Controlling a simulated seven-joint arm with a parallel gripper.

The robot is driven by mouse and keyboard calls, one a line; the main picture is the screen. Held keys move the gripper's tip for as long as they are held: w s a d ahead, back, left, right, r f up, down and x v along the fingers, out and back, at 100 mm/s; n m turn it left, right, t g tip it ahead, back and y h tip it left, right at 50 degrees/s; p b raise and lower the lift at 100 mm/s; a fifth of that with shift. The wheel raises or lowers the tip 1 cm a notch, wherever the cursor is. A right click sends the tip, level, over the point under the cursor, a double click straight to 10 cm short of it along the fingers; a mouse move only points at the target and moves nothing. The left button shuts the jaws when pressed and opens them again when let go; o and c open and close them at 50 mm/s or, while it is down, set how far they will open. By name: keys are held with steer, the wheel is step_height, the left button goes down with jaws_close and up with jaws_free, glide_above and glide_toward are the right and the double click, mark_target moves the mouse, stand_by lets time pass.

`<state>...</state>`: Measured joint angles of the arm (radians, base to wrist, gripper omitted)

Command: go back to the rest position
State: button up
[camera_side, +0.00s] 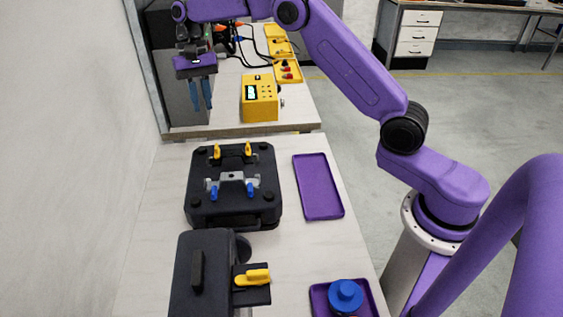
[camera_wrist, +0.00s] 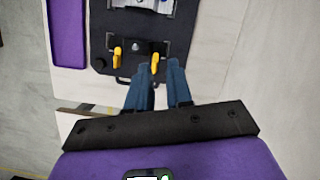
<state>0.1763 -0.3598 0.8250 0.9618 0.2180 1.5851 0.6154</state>
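My gripper (camera_side: 203,108) hangs at the upper left in the side view, above the far bench end, with its blue fingers pointing down. The two fingers stand apart with a gap between them and nothing held. In the wrist view my gripper (camera_wrist: 160,68) shows the same gap, with the black fixture's yellow clamp levers beyond the fingertips. The black fixture (camera_side: 232,207) lies on the near table, well apart from my gripper. It carries yellow levers, blue levers and a grey metal part, which also shows in the wrist view (camera_wrist: 140,4).
A purple tray (camera_side: 318,187) lies empty beside the fixture. Another purple tray (camera_side: 320,297) holds a blue round part (camera_side: 346,295). A black device with a yellow lever (camera_side: 257,277) stands in front. A yellow meter (camera_side: 260,98) and cables occupy the far bench. A wall borders the left.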

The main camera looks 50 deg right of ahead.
steer(key=s+a+r+n+t+h, duration=0.15)
steer(key=s+n, duration=0.35)
steer(key=s, duration=0.6)
steer(key=s+a+r+n, duration=0.2)
steer(key=s+a+n, duration=0.15)
steer(key=s, duration=0.75)
steer(key=s+d+f+n+t, duration=0.1)
steer(key=s+d+n, duration=0.3)
steer(key=s, duration=0.5)
steer(key=s+d+f+n, duration=0.3)
steer(key=s+d+n, duration=0.2)
steer(key=s, duration=0.4)
steer(key=shift+s+d+t, duration=0.35)
steer(key=shift+s+d, duration=0.05)
steer(key=shift+d, duration=0.05)
